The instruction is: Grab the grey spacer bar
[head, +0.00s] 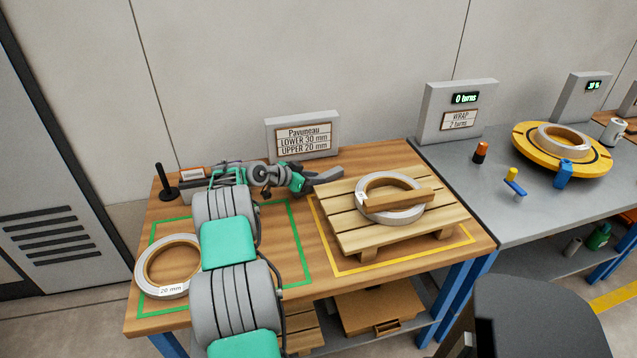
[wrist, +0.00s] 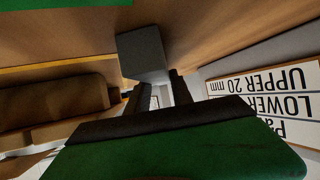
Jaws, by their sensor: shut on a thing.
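The grey spacer bar (head: 326,176) shows in the head view at my gripper's tip, near the left edge of the pallet. My gripper (head: 307,182) is shut on it. In the wrist view the bar (wrist: 143,54) is a plain grey block at the dark fingers (wrist: 158,92). Part of the bar is hidden by the fingers. I cannot tell how far it is above the wooden table.
A wooden pallet (head: 352,238) holds a coil (head: 412,215) with a wooden bar (head: 398,200) across it. A coil marked 20 mm (head: 145,278) lies at left. A yellow turntable (head: 527,140) is at right.

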